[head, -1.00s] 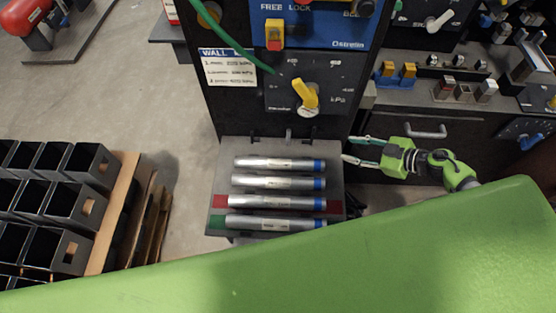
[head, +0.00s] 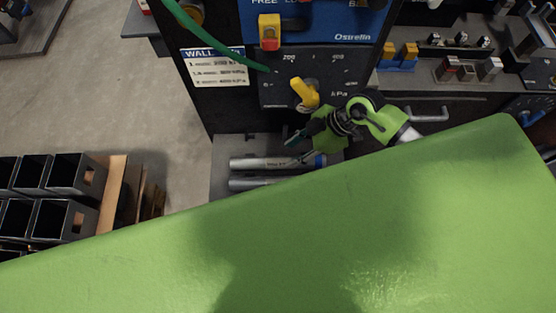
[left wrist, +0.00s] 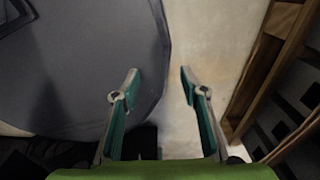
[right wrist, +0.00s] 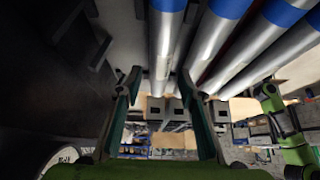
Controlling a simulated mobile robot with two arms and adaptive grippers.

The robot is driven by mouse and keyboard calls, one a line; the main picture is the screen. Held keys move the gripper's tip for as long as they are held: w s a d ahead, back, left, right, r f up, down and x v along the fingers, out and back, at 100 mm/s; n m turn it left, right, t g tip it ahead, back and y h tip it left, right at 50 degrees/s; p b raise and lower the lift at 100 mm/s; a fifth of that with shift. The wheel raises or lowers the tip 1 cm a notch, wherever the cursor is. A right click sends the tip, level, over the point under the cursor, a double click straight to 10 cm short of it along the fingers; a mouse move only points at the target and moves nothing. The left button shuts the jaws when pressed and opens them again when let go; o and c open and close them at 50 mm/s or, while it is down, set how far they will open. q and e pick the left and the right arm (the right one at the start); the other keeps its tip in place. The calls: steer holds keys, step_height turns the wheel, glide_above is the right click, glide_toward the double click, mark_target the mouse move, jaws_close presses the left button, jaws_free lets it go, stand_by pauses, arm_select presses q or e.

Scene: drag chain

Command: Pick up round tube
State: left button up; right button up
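The round tubes are silver with blue end bands and lie side by side on a grey shelf (head: 222,150). In the head view the rearmost tube (head: 262,163) and part of a second tube (head: 250,183) show; my green body hides the others. My right gripper (head: 298,140) is over the blue end of the rearmost tube. In the right wrist view the right gripper (right wrist: 158,80) is open, its fingers on either side of the nearest tube (right wrist: 164,45), with no clear grip. My left gripper (left wrist: 159,76) is open and empty, away from the tubes.
A dark panel with a yellow lever (head: 304,94) and a yellow switch (head: 269,32) rises behind the shelf. A green hose (head: 215,38) hangs before it. Black bins (head: 75,172) stand at left. Open floor (head: 110,95) lies between.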

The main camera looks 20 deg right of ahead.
mark_target(282, 160)
steer(key=shift+w+a+f, duration=0.15)
steer(key=shift+a+f, duration=0.15)
steer(key=shift+f, duration=0.1)
steer(key=shift+a+f, duration=0.35)
steer(key=shift+f, duration=0.15)
steer(key=x, duration=0.3)
steer(key=shift+a+f, duration=0.2)
steer(key=shift+f, duration=0.05)
steer(key=shift+a+f, duration=0.15)
steer(key=shift+f, duration=0.1)
arm_select(q)
steer(key=shift+w+a, duration=0.15)
steer(key=shift+w, duration=0.8)
arm_select(e)
steer(key=shift+w, duration=0.1)
jaws_close()
